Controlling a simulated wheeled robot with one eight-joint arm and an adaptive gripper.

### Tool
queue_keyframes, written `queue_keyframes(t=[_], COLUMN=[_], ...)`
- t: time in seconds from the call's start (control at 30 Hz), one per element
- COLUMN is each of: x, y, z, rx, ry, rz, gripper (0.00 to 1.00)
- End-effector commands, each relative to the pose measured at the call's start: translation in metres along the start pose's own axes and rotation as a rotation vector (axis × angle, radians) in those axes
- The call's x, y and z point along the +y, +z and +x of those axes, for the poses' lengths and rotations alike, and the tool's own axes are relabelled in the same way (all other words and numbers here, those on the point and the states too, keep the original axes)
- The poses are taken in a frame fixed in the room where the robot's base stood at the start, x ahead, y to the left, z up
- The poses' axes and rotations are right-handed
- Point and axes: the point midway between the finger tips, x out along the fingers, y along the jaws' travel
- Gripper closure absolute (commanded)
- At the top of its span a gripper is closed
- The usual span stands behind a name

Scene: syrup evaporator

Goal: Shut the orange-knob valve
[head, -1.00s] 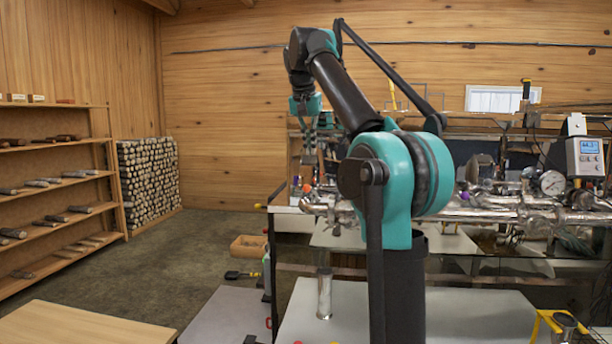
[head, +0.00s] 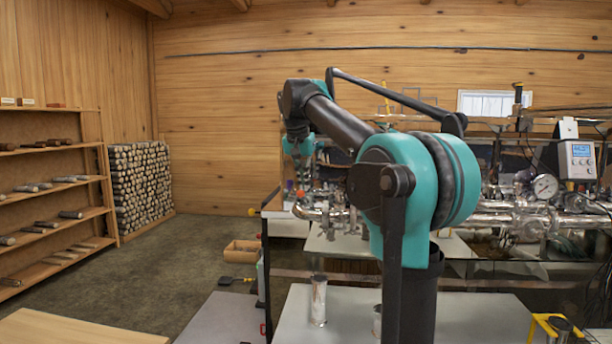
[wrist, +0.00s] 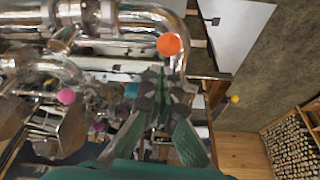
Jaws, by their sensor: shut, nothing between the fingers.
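The orange knob (wrist: 169,45) is a bright round ball beside the bend of a shiny metal pipe (wrist: 140,17) in the wrist view. My gripper (wrist: 162,88) is shut and empty, its dark fingertips just below the knob in that picture; a gap shows between them in the image, but I cannot tell the depth. In the head view my gripper (head: 304,172) hangs down at the left end of the metal pipework (head: 500,215).
Pink (wrist: 66,96) and yellow (wrist: 235,99) knobs show in the wrist view. In the head view, a gauge (head: 545,187) and a display box (head: 581,160) stand at the right.

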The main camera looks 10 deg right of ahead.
Motion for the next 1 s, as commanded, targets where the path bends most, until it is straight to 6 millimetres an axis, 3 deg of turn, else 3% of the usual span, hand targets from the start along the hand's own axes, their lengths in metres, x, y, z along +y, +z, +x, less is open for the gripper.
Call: queue_keyframes(t=[0.17,1.0], x=[0.000,0.001], y=[0.010,0.019], z=[-0.002,-0.005], rx=[0.000,0.000], ry=[0.000,-0.027], rz=[-0.001,-0.071], gripper=[1.00,1.00])
